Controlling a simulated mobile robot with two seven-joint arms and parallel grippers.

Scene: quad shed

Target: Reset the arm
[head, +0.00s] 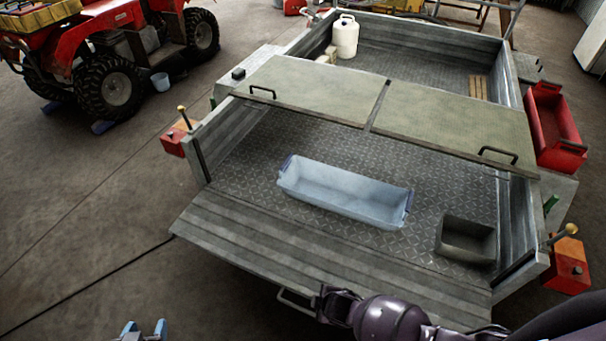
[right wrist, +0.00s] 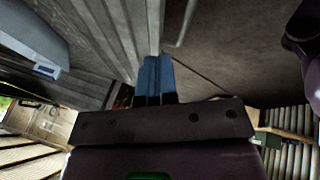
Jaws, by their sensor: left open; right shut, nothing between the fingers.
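My left gripper (head: 145,330) shows at the bottom left edge of the head view, its two blue fingertips apart, open and empty above the concrete floor. My right arm (head: 390,315) crosses the bottom of the head view in front of the trailer's lowered tailgate (head: 290,255). In the right wrist view the blue fingers of my right gripper (right wrist: 154,78) are together, shut with nothing between them. They show against the edge of the ridged tailgate and the floor. Whether they touch the tailgate I cannot tell.
A pale blue bin (head: 345,190) and a small grey bin (head: 466,240) stand on the trailer bed. Two lid panels (head: 310,88) lie behind them. A red quad bike (head: 120,50) is at the upper left. The floor at the lower left is clear.

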